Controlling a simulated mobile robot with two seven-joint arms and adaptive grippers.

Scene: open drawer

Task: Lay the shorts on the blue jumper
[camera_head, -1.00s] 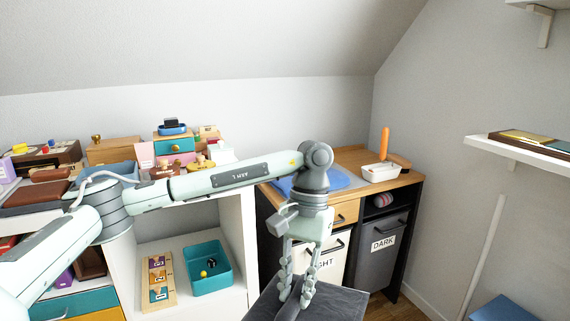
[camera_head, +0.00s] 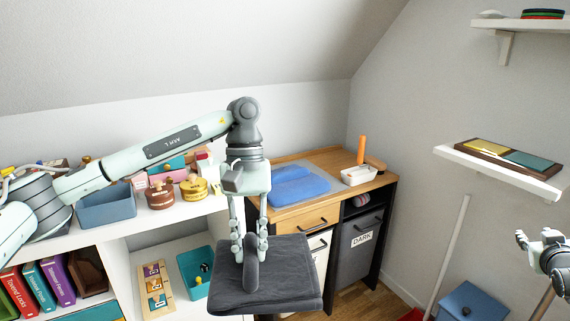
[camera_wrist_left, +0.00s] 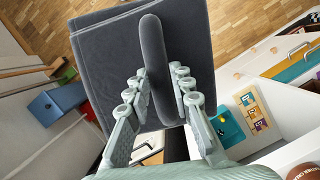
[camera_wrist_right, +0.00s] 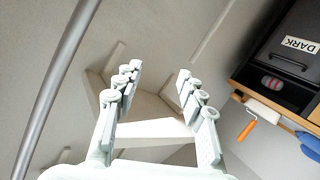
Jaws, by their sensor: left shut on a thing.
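The shorts (camera_head: 290,275) are a dark grey folded cloth, hanging level in mid-air in front of the cabinet. My left gripper (camera_head: 250,257) is shut on a raised ridge of the shorts. The left wrist view shows the shorts (camera_wrist_left: 105,60) with the ridge between the fingers. The blue jumper (camera_head: 300,186) lies folded flat on a grey mat (camera_head: 341,185) on the wooden cabinet top, behind and above the shorts in the picture. My right gripper (camera_head: 541,244) is at the far right edge, away from the cabinet. Its fingers are apart and empty in the right wrist view (camera_wrist_right: 158,85).
A white shelf unit with boxes and toys is at left. A wall shelf (camera_head: 500,172) juts out at right. A blue box (camera_head: 470,303) sits on the floor.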

